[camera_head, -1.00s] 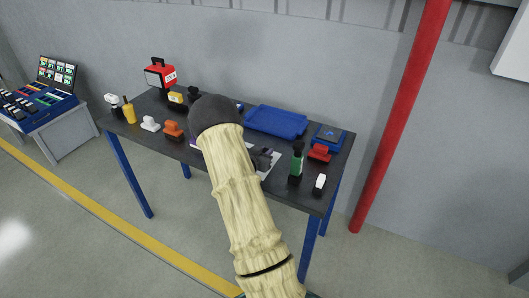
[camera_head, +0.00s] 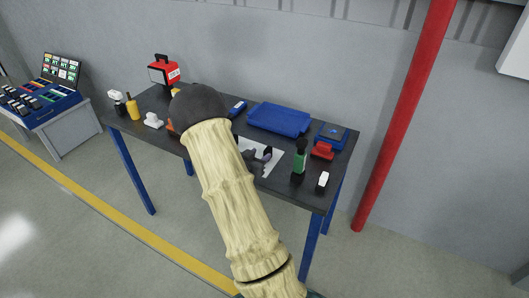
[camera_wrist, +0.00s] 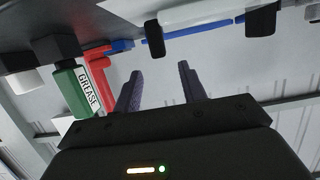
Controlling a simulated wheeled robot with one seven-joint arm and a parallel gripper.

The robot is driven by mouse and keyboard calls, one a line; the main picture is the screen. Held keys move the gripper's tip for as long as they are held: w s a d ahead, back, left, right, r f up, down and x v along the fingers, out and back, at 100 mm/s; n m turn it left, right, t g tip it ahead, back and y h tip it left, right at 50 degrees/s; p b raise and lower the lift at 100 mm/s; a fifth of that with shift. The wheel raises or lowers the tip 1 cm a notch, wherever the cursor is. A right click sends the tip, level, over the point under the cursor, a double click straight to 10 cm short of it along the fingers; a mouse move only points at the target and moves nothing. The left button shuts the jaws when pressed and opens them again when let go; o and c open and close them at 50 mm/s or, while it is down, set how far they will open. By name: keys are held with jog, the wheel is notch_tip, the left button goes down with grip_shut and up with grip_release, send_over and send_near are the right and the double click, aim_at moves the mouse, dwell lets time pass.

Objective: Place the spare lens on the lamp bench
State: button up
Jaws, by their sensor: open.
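The dark-topped bench with blue legs (camera_head: 119,165) stands along the wall, crowded with items. I cannot tell which item, if any, is the spare lens. My gripper (camera_head: 262,158) is partly hidden behind my arm, over or near a white sheet (camera_head: 273,166) on the bench. In the wrist view my gripper (camera_wrist: 160,78) has its two fingers apart, with nothing visible between them. A green bottle labelled GREASE (camera_wrist: 75,92) is left of the fingers there; it also stands at the bench's right side in the head view (camera_head: 300,161).
A blue tray (camera_head: 279,119), a blue box (camera_head: 332,135) and a red item (camera_head: 322,150) fill the right side. A red case (camera_head: 164,71), a yellow bottle (camera_head: 133,109) and a white item (camera_head: 153,120) are left. A red pole (camera_head: 403,115) rises beyond the bench.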

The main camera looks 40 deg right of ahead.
jog(key=v, duration=0.4)
jog(key=shift+a+r, duration=0.1)
jog(key=shift+a, duration=0.25)
jog(key=shift+s, duration=0.2)
jog(key=shift+w, duration=0.1)
